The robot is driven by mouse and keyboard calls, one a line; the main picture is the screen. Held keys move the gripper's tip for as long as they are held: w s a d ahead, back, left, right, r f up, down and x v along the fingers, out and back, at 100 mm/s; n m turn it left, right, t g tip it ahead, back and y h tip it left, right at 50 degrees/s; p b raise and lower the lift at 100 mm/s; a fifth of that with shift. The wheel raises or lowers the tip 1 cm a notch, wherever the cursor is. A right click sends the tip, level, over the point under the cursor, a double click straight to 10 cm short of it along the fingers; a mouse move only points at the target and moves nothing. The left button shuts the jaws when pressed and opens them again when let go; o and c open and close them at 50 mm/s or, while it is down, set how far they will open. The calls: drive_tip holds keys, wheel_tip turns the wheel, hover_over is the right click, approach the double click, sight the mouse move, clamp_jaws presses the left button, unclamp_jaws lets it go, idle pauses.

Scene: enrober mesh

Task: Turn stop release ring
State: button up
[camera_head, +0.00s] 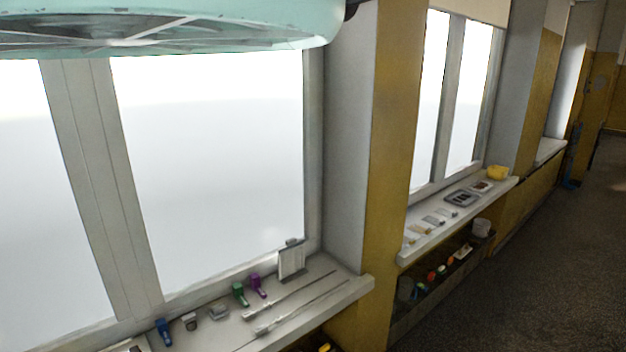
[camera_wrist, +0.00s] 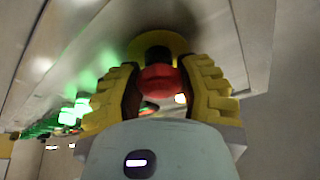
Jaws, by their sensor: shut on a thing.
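In the wrist view, a red rounded knob (camera_wrist: 160,77) with a dark part (camera_wrist: 158,53) behind it sits against a yellow round base (camera_wrist: 152,42) on a grey metal panel. I take the red knob to be the stop's head; I cannot make out a separate release ring. My gripper (camera_wrist: 158,92), with yellow stepped fingers and dark inner pads, is shut on the red knob, one finger on each side. The pads hide the sides of the knob. Neither the stop nor my gripper shows in the head view.
In the wrist view, green glowing shapes (camera_wrist: 72,113) lie at the left, and the panel (camera_wrist: 70,35) runs close above the fingers. In the head view, a near windowsill (camera_head: 335,288) holds small tools, and a farther sill (camera_head: 425,240) holds several items. The floor (camera_head: 545,240) at right is clear.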

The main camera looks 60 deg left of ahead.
drive_tip(key=shift+m+g+b, duration=0.4)
drive_tip(key=shift+m, duration=0.7)
drive_tip(key=shift+y, duration=0.4)
